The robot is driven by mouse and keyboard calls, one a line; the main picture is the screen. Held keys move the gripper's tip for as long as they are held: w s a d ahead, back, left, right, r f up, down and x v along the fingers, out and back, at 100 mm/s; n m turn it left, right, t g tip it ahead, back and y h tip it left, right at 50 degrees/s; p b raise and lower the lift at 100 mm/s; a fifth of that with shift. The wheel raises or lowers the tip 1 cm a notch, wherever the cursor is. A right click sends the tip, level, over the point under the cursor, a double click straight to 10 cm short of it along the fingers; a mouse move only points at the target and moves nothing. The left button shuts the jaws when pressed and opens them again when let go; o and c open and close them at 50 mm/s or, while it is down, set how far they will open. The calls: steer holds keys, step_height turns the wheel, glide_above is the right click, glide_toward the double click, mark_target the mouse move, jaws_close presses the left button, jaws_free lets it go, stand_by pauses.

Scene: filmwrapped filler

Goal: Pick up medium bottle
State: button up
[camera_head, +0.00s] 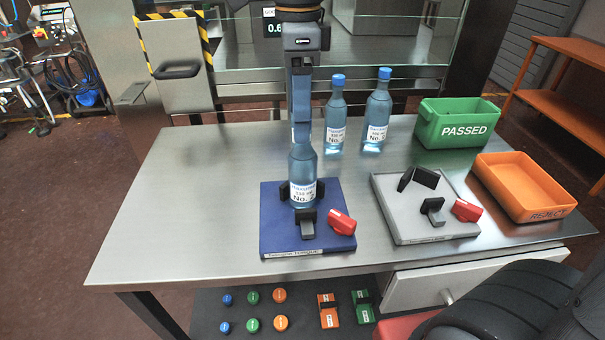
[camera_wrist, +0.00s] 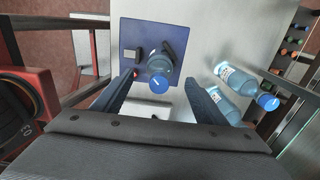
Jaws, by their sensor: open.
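A clear blue water bottle (camera_head: 302,175) stands upright in the clamp on the blue fixture plate (camera_head: 270,225). Its label is only partly readable, and my gripper hides its top in the head view. Two more blue-capped bottles stand behind it, one on the left (camera_head: 335,120) and one on the right (camera_head: 377,112). I cannot tell from the labels which is medium. My gripper (camera_head: 301,138) is open, pointing down over the fixture bottle. In the wrist view its fingers (camera_wrist: 160,82) are spread wide, with the bottle's blue cap between them, apart from both.
A grey fixture (camera_head: 395,205) with a red lever sits to the right. A green PASSED bin (camera_head: 435,135) and an orange REJECT bin (camera_head: 545,213) stand at the table's right. The left table top (camera_head: 190,205) is clear. Caps (camera_head: 252,297) lie on a lower shelf.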

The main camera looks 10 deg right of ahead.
mark_target(302, 159)
steer(key=shift+d+f+p, duration=0.15)
steer(key=shift+f+p, duration=0.15)
steer(key=shift+f, duration=1.4)
steer(key=shift+d+f+p, duration=0.15)
steer(key=shift+f+p, duration=0.15)
steer(key=shift+f, duration=1.4)
jaws_close()
